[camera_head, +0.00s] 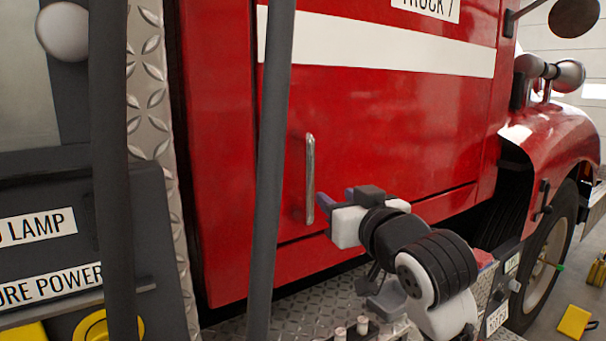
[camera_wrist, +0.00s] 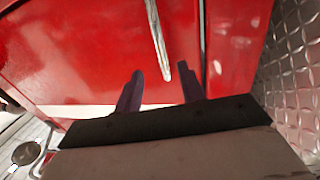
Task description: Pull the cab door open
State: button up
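The red cab door (camera_head: 375,125) has a white stripe and is closed, flush with the body. Its vertical silver bar handle (camera_head: 310,180) stands off the panel near the left edge. My gripper (camera_head: 336,196) is just right of the handle's lower end in the head view. In the wrist view, my gripper (camera_wrist: 160,70) is open, with its two dark purple fingers apart. The handle (camera_wrist: 157,38) runs down from the top, and its lower end shows between the fingertips. I cannot tell whether the fingers reach around it or stop short. No grip shows.
Two dark upright bars (camera_head: 272,170) stand in front of the truck at left. A labelled control panel (camera_head: 60,225) is beside them. A diamond-plate step (camera_head: 295,320) lies below the door. The red fender (camera_head: 550,140) and front wheel (camera_head: 540,255) are at right.

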aim_at(311, 179)
jog(key=p+x, duration=0.5)
jog(key=x, duration=0.8)
jog(key=shift+w+a, duration=0.15)
grip_shut()
